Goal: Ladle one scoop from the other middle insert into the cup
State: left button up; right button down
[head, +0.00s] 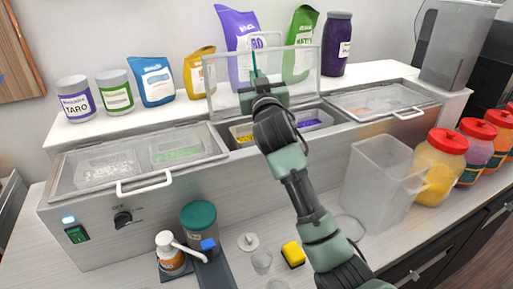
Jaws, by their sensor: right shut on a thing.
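My right gripper (262,98) is over the open middle bay of the steel topping counter (150,215), shut on a ladle. A thin dark green rod (254,62), which looks like the ladle's handle, sticks up above the jaws; its bowl is hidden. One middle insert (241,133) shows yellow contents at the left of the bay. The other middle insert (314,119) shows purple contents at the right. My forearm covers part of the bay. A small clear cup (262,262) stands on the worktop, with another (278,284) at the bottom edge. My left gripper is out of view.
The middle clear lid (302,73) stands raised behind the gripper; the left lid (145,180) and right lid (385,103) are shut. A clear pitcher (377,178), yellow sponge (293,254), pump bottle (169,255) and green-lidded jar (199,220) stand in front.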

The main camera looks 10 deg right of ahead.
jog(key=shift+r, duration=0.2)
dwell(0.4)
notch_tip(320, 180, up, 11)
jog(key=p, duration=0.9)
dwell(0.3)
jog(key=shift+f, duration=0.2)
dwell(0.8)
